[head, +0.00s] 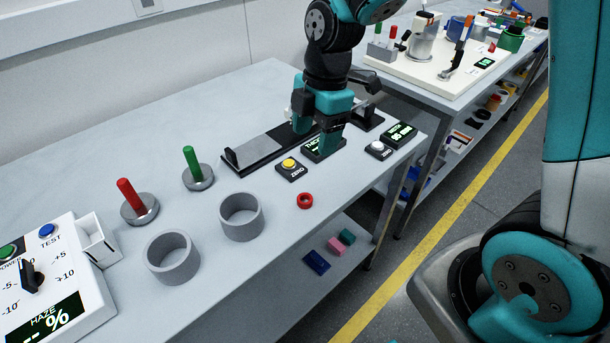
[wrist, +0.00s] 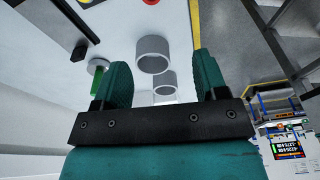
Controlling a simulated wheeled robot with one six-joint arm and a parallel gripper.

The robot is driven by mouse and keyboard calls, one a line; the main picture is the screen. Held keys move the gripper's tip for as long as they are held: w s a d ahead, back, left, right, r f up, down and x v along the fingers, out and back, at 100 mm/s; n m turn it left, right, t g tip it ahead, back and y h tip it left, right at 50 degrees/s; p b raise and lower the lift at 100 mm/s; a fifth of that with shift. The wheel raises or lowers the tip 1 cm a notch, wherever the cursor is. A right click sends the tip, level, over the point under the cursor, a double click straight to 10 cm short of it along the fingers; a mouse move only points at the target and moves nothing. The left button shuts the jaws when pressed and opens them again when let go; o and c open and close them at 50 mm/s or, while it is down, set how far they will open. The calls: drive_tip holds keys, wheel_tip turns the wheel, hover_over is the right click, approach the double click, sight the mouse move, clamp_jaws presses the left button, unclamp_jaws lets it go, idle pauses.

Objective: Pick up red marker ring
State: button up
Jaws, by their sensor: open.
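The red marker ring (head: 305,201) lies flat on the grey table near its front edge in the head view. A red shape cut off by the top edge of the wrist view (wrist: 151,2) looks like the same ring. My gripper (head: 318,145) is above the table, behind and slightly right of the ring, by the small display boxes. Its teal fingers are spread apart in the wrist view (wrist: 160,72), with nothing held between them. The gripper partly hides a display box (head: 325,150).
A yellow-button box (head: 291,169) sits just behind the ring. Two grey cups (head: 241,217) (head: 172,257) stand to its left, with green (head: 193,164) and red (head: 131,197) handled pieces behind them. A white-button box (head: 378,150) is at right. Table around the ring is clear.

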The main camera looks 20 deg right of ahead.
drive_tip(key=n+p, duration=0.1)
drive_tip(key=p, duration=0.1)
hover_over(305, 198)
drive_tip(key=f, duration=1.2)
drive_tip(key=shift+s+d, duration=0.2)
drive_tip(key=shift+d, duration=0.15)
drive_tip(key=shift+w+a+f+p, duration=0.15)
drive_tip(key=shift+f+p, duration=0.2)
drive_tip(key=shift+f, duration=1)
drive_tip(key=shift+w+a+f+p, duration=0.1)
drive_tip(key=shift+f+p, duration=0.25)
drive_tip(key=shift+f, duration=1)
drive_tip(key=shift+c, duration=0.4)
drive_tip(key=c, duration=0.9)
